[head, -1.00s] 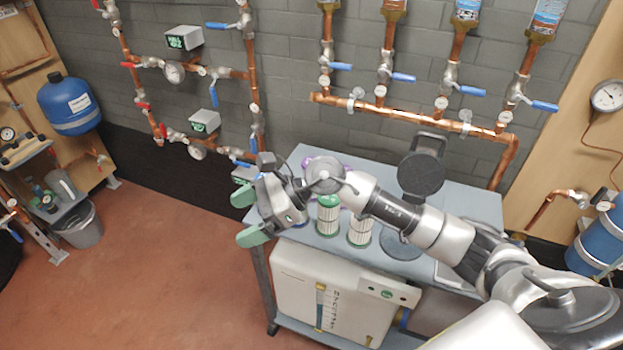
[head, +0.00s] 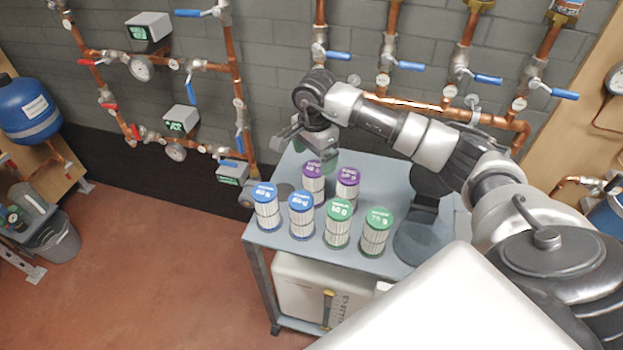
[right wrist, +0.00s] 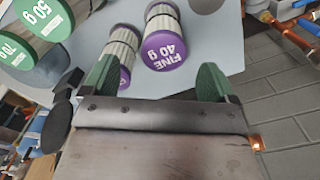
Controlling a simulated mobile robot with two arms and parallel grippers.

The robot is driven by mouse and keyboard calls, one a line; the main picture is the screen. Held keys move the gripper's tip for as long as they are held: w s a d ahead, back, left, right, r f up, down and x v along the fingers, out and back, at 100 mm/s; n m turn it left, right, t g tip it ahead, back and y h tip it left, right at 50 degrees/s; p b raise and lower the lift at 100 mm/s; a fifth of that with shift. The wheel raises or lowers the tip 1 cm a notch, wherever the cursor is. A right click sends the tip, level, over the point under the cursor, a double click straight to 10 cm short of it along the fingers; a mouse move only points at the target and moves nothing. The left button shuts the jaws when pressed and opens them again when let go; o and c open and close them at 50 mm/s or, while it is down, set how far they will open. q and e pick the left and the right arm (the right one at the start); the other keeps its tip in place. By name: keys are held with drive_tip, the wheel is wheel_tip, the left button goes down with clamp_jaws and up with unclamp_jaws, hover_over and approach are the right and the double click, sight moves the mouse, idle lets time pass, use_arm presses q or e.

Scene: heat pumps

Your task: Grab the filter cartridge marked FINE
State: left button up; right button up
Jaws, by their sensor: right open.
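The purple-capped cartridge marked FINE 40 g (right wrist: 163,50) is in the upper middle of the right wrist view, between the open fingers but beyond their tips. It appears to be the left purple-capped cartridge (head: 314,182) in the head view. My right gripper (head: 313,153) is open and empty, just behind and above the purple caps; its green fingers also show in the right wrist view (right wrist: 158,78). A second purple-capped cartridge (head: 347,186) stands next to it; in the right wrist view (right wrist: 118,62) its label is hidden. My left gripper is out of view.
Two blue-capped cartridges (head: 268,213) and two green-capped ones (head: 338,230) stand in front on the grey table (head: 385,175). A dark round-based stand (head: 418,243) is at the right. Copper pipes with blue-handled valves (head: 390,65) line the wall behind.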

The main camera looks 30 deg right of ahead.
sight(314, 168)
drive_tip(key=shift+s+f, duration=0.1)
drive_tip(key=shift+f, duration=0.75)
drive_tip(key=f, duration=0.1)
drive_tip(key=f+p, duration=0.1)
drive_tip(key=f, duration=0.1)
drive_tip(key=f+p, duration=0.1)
drive_tip(key=shift+w+f, duration=0.2)
drive_tip(key=shift+w, duration=0.1)
drive_tip(key=shift+f, duration=0.45)
drive_tip(key=c, duration=0.5)
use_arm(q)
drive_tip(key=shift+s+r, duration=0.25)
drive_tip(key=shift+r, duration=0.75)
use_arm(e)
drive_tip(key=c, duration=0.6)
